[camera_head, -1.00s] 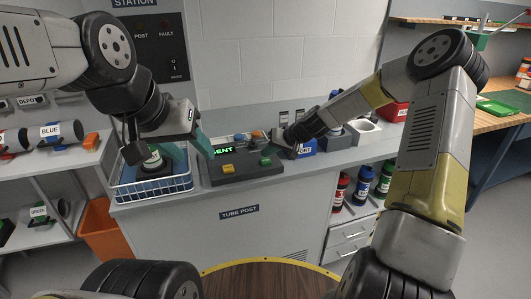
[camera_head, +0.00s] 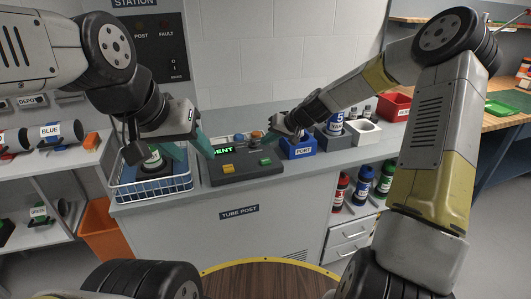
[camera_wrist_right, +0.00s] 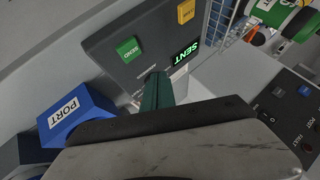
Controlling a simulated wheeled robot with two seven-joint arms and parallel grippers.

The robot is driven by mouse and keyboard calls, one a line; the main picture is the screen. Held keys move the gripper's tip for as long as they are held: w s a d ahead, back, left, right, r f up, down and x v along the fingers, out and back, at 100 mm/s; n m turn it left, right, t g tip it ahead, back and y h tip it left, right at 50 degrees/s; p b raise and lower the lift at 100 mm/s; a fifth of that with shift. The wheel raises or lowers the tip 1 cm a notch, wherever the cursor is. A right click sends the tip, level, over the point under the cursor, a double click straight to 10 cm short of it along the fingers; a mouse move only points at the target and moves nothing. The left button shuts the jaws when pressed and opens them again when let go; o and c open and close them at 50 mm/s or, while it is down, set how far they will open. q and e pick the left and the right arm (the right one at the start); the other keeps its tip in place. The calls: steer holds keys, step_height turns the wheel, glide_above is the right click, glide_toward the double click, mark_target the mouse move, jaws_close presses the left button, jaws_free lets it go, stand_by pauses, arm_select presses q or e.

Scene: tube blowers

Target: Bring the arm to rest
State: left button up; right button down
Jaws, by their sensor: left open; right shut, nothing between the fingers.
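My right arm reaches in from the right in the head view, and its gripper (camera_head: 264,140) is shut and empty above the right end of the dark control panel (camera_head: 243,172). In the right wrist view its teal fingers (camera_wrist_right: 153,92) are together, near the green SEND button (camera_wrist_right: 129,48). The panel also has a yellow button (camera_wrist_right: 186,11) and a lit display reading SENT (camera_wrist_right: 185,54). My left gripper (camera_head: 198,154) is open above the wire basket (camera_head: 152,190), with its teal fingers apart. A dark round item with a pale label (camera_head: 153,163) sits in the basket, partly hidden.
A blue PORT box (camera_head: 299,149) stands right of the panel, close to my right gripper. Bottles (camera_head: 362,180) stand on a lower shelf. The wall rises behind the counter.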

steer(key=s+d+r+h, duration=0.2)
steer(key=s+d+r, duration=0.2)
steer(key=s+r, duration=0.5)
steer(key=s+d+r+h, duration=0.35)
steer(key=s+r, duration=0.25)
steer(key=s, duration=0.5)
steer(key=s+d+r, duration=0.1)
steer(key=s+d, duration=0.2)
steer(key=s, duration=0.4)
steer(key=s+d+r+m, duration=0.1)
steer(key=s+d+r, duration=0.1)
steer(key=s, duration=0.6)
steer(key=shift+d+r+t, duration=0.15)
steer(key=shift+d+t, duration=0.25)
steer(key=shift+d, duration=0.1)
steer(key=shift+s, duration=0.1)
